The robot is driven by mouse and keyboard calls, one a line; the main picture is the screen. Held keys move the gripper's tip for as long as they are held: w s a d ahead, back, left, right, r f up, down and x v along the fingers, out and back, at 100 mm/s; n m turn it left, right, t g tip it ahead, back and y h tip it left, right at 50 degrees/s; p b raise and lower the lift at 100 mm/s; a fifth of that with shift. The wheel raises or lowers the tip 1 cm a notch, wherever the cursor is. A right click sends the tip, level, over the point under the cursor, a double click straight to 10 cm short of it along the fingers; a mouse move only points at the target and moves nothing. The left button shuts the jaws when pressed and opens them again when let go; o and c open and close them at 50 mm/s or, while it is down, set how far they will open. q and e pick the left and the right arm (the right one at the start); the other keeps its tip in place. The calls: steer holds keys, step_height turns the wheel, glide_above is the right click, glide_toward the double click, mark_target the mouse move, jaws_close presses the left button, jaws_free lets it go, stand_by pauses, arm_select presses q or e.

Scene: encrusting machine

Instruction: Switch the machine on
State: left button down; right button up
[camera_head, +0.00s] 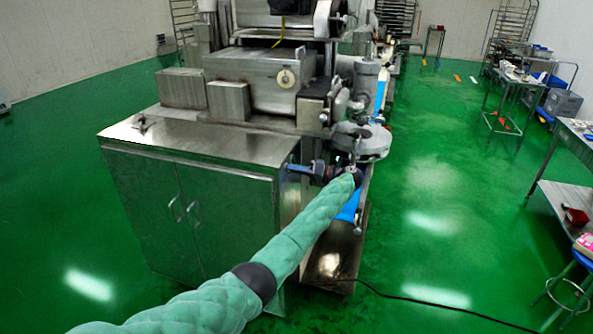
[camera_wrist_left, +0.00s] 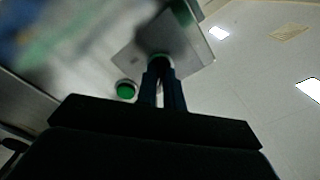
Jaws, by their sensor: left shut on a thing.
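The steel machine (camera_head: 262,75) stands in the middle of the head view, with a steel cabinet (camera_head: 200,150) at its front. My left arm reaches to the cabinet's right side. My left gripper (camera_head: 292,169) points left, with its fingertips at that side. In the left wrist view, the left gripper (camera_wrist_left: 160,68) is shut on a small switch on a square metal plate (camera_wrist_left: 128,50). The fingers hide most of the switch; only a pale greenish rim shows around their tips. A round green button (camera_wrist_left: 126,90) sits beside the fingers, apart from them. My right gripper is not in view.
A round metal part (camera_head: 362,142) of the machine stands just above my left wrist. A black cable (camera_head: 430,300) lies on the green floor. Tables (camera_head: 565,160) stand at the right. The floor between them and the machine is mostly clear.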

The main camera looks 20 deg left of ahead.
arm_select(q)
steer(key=shift+m, duration=0.3)
steer(key=shift+f+m+p, duration=0.15)
steer(key=shift+m+p, duration=3.05)
steer(key=shift+m, duration=5.6)
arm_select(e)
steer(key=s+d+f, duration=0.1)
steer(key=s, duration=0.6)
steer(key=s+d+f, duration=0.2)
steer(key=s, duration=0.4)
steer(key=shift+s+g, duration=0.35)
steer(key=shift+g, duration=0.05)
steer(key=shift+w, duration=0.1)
arm_select(q)
steer(key=c, duration=1.5)
jaws_free()
